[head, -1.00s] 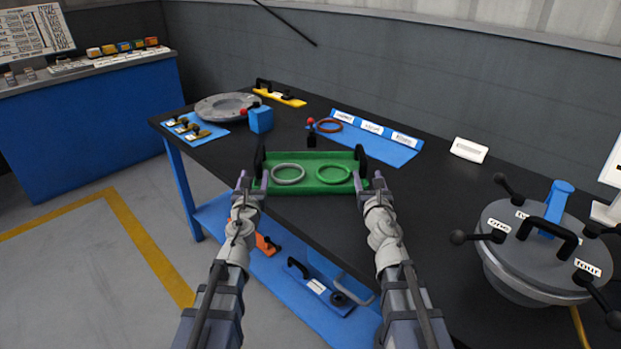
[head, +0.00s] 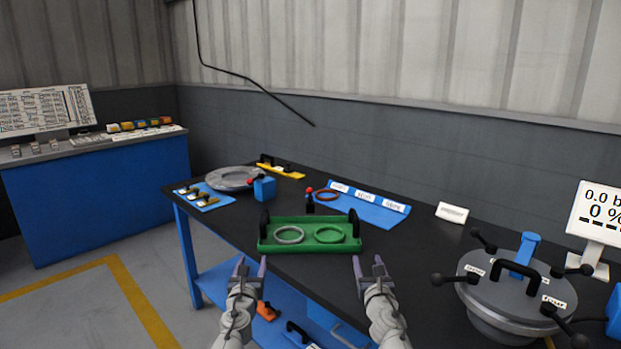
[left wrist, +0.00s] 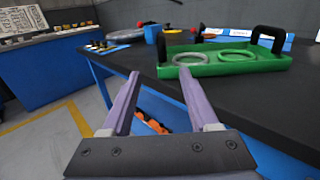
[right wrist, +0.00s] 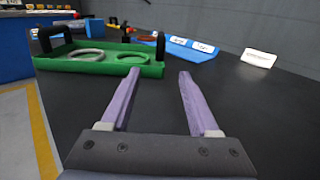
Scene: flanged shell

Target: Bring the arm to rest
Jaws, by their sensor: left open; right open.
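My left gripper (head: 249,268) is open and empty, in front of the table's near edge in the head view. My right gripper (head: 370,268) is open and empty, over or just before the dark table top (head: 420,255). Both are apart from the green tray (head: 310,246), which rests on the table beyond them. The tray has two black upright handles and holds a grey ring (head: 289,234) and a green ring (head: 330,233). The tray also shows past the fingers in the left wrist view (left wrist: 225,69) and at the upper left in the right wrist view (right wrist: 100,68).
A lidded vessel (head: 508,299) with black knobs stands at the right, near a display (head: 602,213). Behind the tray lie a blue labelled mat (head: 375,212) and a red-brown ring (head: 327,195). A grey flange (head: 233,178) and blue block (head: 264,188) sit at the back left.

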